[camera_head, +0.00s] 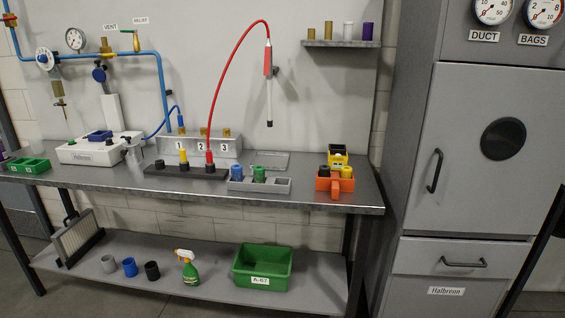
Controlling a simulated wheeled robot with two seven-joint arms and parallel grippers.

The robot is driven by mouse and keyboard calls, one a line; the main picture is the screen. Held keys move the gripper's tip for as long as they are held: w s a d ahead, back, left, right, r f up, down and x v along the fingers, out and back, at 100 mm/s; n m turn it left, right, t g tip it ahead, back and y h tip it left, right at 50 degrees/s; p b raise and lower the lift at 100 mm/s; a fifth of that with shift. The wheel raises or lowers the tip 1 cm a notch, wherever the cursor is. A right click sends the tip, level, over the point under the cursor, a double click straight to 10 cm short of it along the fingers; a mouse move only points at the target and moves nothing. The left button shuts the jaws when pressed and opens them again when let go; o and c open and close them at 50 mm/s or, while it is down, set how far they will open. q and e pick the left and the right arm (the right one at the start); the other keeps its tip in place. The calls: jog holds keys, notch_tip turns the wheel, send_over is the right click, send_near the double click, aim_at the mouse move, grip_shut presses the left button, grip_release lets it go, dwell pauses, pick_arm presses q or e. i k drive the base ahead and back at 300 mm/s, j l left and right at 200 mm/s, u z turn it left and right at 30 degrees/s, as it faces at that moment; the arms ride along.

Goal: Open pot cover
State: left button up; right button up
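Neither of my grippers shows in the head view. I cannot make out a pot with a cover for certain. A tall grey cabinet (461,215) stands at the right, with its large door (468,120) shut. The door has a vertical black handle (435,170) and a round dark window (503,139). A shut drawer (462,257) with a black handle lies below the door. Two gauges, marked DUCT (493,10) and BAGS (543,12), sit above it.
A metal bench (335,202) holds a numbered block (210,146), a grey tray (276,186), an orange bin (323,184) and a white device (75,153). A red hose (223,70) arches above it. A green bin (250,282) stands on the lower shelf. Floor shows at lower left.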

aim_at(129, 147)
jog(key=i+j, duration=0.2)
jog(key=j, duration=0.2)
jog(key=i+j, duration=0.2)
jog(key=j, duration=0.15)
jog(key=i+j, duration=0.25)
jog(key=j, duration=0.15)
jog(key=i+j+u, duration=0.1)
jog(key=j, duration=0.25)
jog(key=i+j, duration=0.05)
jog(key=i, duration=0.05)
